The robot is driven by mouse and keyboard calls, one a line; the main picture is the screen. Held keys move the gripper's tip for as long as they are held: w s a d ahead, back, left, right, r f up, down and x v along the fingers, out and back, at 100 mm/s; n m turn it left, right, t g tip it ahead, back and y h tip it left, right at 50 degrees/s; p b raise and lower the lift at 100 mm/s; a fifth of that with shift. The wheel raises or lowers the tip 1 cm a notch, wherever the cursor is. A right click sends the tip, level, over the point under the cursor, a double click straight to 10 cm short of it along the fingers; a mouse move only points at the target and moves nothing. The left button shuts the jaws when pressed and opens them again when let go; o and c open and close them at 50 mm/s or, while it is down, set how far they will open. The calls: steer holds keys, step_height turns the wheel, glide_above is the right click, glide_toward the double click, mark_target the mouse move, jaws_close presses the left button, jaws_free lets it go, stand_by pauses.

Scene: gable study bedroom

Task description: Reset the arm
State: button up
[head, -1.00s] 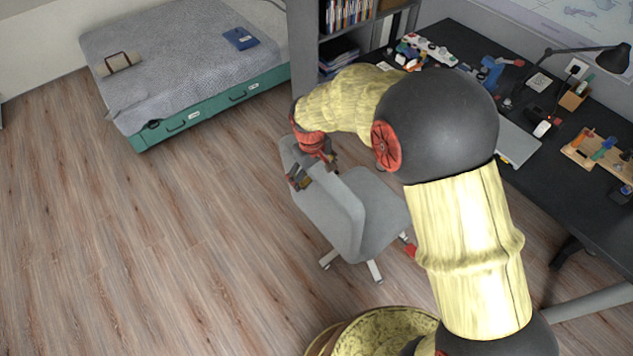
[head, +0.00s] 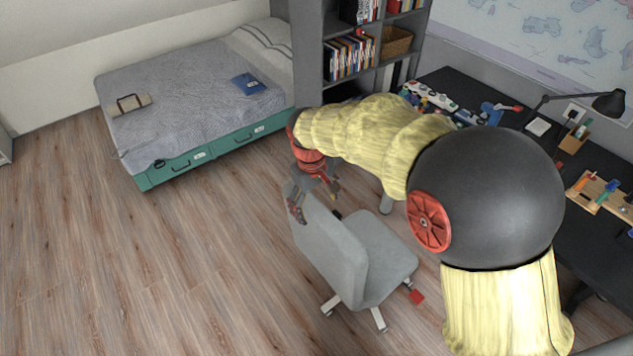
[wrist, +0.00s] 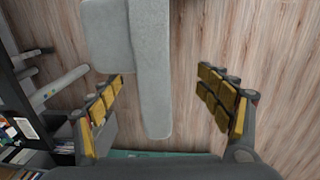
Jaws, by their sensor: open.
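My gripper (head: 316,200) hangs pointing down at the end of my raised, bent arm, in front of the back of a grey desk chair in the head view. In the wrist view my gripper (wrist: 162,98) has its two yellow-padded fingers wide apart with nothing held between them. The grey chair (head: 335,250) shows beyond the fingers there, its backrest (wrist: 152,70) running down the picture between them. I cannot tell whether the fingers touch the chair.
A bed (head: 190,95) with a teal drawer base stands at the left back. A dark desk (head: 590,235) with several small items and a lamp (head: 608,103) runs along the right. A bookshelf (head: 312,60) stands between them. The wooden floor (head: 150,270) at the left is clear.

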steer(key=shift+f, duration=0.1)
steer(key=s, duration=0.1)
steer(key=s+f, duration=0.1)
steer(key=s+d, duration=0.1)
steer(key=shift+s+f+m+g, duration=0.2)
steer(key=shift+s+m+g, duration=0.1)
steer(key=shift+m, duration=0.1)
steer(key=shift+s+d+r+m, duration=0.15)
steer(key=shift+s+d+r, duration=0.2)
steer(key=shift+s, duration=0.2)
steer(key=shift+s+d+r+m, duration=0.2)
steer(key=shift+s+r, duration=0.15)
steer(key=shift+s, duration=0.15)
steer(key=s+d+r+m+t, duration=0.5)
steer(key=s+d+r, duration=1.1)
steer(key=s, duration=0.2)
steer(key=shift+r+m+t+y, duration=0.3)
steer(key=shift+r+m+y, duration=0.05)
steer(key=shift+y, duration=0.05)
steer(key=shift+s, duration=0.1)
steer(key=shift+c, duration=0.5)
